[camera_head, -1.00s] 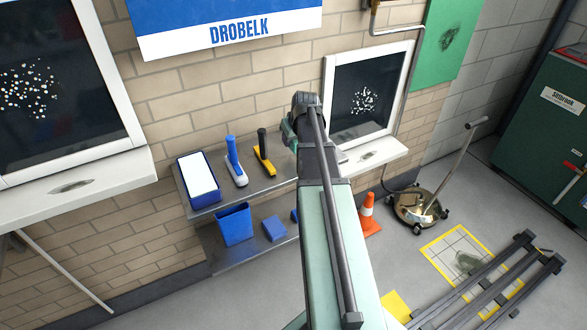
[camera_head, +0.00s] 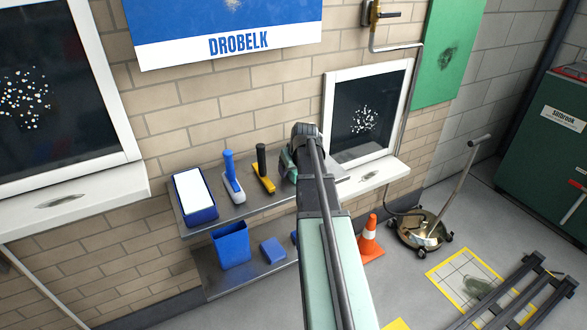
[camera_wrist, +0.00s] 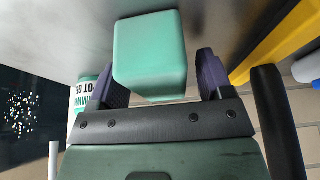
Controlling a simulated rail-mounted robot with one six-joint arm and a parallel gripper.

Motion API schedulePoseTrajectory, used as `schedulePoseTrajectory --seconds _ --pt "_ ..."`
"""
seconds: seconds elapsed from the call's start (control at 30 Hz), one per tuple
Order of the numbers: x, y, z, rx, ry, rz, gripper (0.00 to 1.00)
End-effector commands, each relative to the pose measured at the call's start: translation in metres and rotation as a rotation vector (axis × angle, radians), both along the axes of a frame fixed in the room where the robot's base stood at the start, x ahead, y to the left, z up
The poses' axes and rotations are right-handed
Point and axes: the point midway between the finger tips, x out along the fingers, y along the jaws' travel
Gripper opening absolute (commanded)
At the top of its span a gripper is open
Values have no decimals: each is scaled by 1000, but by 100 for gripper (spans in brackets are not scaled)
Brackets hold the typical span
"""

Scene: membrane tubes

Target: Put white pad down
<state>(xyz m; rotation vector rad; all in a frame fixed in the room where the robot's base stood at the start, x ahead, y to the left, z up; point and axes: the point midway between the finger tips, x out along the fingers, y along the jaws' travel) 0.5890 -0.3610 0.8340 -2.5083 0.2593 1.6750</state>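A flat white pad-like slab (camera_head: 192,188) lies in a blue tray (camera_head: 205,217) on the upper shelf, apart from my gripper. In the wrist view a rounded teal block (camera_wrist: 150,50) sits between the two purple fingers of my gripper (camera_wrist: 165,80). A narrow gap shows between the block and the right finger; the block partly covers the left finger. No white pad surface shows between the fingers. In the head view my gripper (camera_head: 288,165) is low over the right end of the upper shelf, mostly hidden by my arm.
A blue-handled brush (camera_head: 232,180) and a yellow tool with a black handle (camera_head: 263,172) stand on the upper shelf (camera_head: 232,210), left of my gripper. The lower shelf holds a blue bin (camera_head: 231,246) and a blue block (camera_head: 273,250). A window sill (camera_head: 375,178) is to the right.

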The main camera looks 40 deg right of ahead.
Motion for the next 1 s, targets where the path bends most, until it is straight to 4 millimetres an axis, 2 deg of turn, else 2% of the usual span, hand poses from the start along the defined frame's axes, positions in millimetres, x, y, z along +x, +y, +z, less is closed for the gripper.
schedulePoseTrajectory --seconds 0.23,0.33,0.47,0.7,0.8,1.0 --pt "0 0 1 0 0 0 73" --pt "-1 0 8 0 0 0 73" --pt "-9 2 32 0 0 -1 73" --pt "-33 8 95 0 0 0 73" --pt "-41 9 112 0 0 -1 73" --pt "-46 10 116 0 0 0 73"
